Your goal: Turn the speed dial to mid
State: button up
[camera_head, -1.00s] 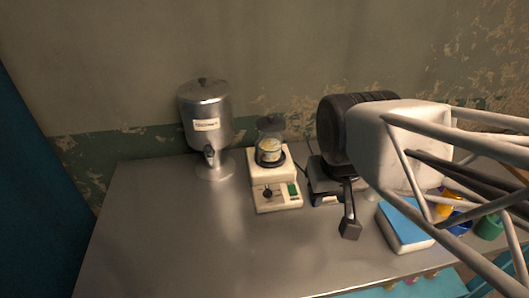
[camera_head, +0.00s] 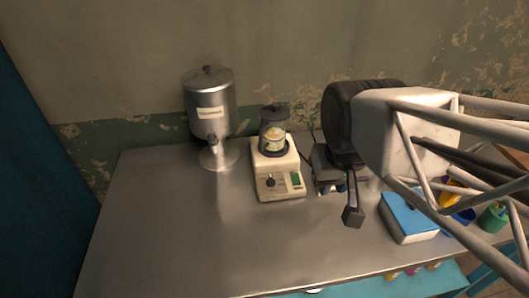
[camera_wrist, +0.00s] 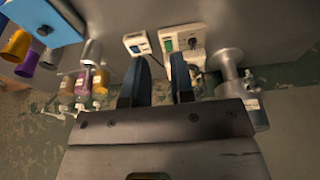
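The cream-coloured machine (camera_head: 263,191) stands upright on the metal table. Its dark round speed dial (camera_head: 270,181) is on the front panel, left of a green panel element (camera_head: 296,180). In the wrist view the dial (camera_wrist: 194,43) shows just beyond and right of the fingers; its pointer setting is too small to read. My gripper (camera_head: 339,187) is to the right of the machine, mostly hidden by my wrist in the head view. In the wrist view my gripper (camera_wrist: 159,62) has two dark blue fingers apart with nothing between them. It does not touch the dial.
A lidded glass jar (camera_head: 274,132) sits on the machine. A metal dispenser (camera_head: 210,110) stands left. A small device with a blue display (camera_wrist: 138,44) is beside the machine. A blue-topped box (camera_head: 408,216) and coloured cups (camera_head: 493,217) are right. The front-left table (camera_head: 170,230) is clear.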

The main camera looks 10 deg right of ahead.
jog(key=shift+w+f+m, duration=0.15)
jog(key=shift+w+m, duration=0.15)
jog(key=shift+w, duration=0.05)
grip_shut()
jog(key=w+d+f+m+g+y, duration=0.1)
jog(key=w+f+m+y, duration=0.3)
jog(key=w+f+m, duration=0.3)
jog(key=w+d+f+m+g+y, duration=0.1)
jog(key=w+f+m+y, duration=0.4)
jog(key=w, duration=0.9)
notch_tip(320, 180, down, 3)
jog(key=d+m, duration=0.1)
jog(key=m, duration=0.4)
jog(key=shift+w+d+g, duration=0.25)
jog(key=shift+w+g, duration=0.05)
jog(key=shift+w, duration=0.1)
